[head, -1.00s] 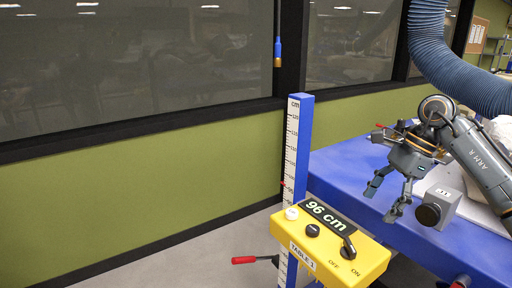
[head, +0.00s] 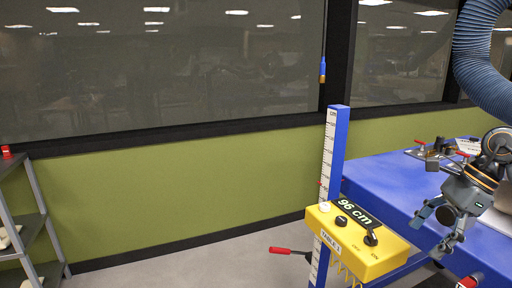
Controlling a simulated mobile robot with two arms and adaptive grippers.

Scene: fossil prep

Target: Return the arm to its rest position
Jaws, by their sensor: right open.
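My right gripper (head: 436,232) is at the right side of the head view, above the near edge of the blue table (head: 395,181). Its fingers point down and to the left, spread apart, with nothing between them. Its arm comes in from the right edge. A dark round knob shows behind the fingers, mostly hidden by the gripper. My left gripper is not in the picture.
A yellow control box (head: 356,252) reading 96 cm is at the table's left end, beside a blue post with a scale (head: 331,160). A red-tipped lever (head: 280,250) sticks out below. A blue hose (head: 478,50) hangs at upper right. Grey shelving (head: 36,220) stands at far left. The floor between is clear.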

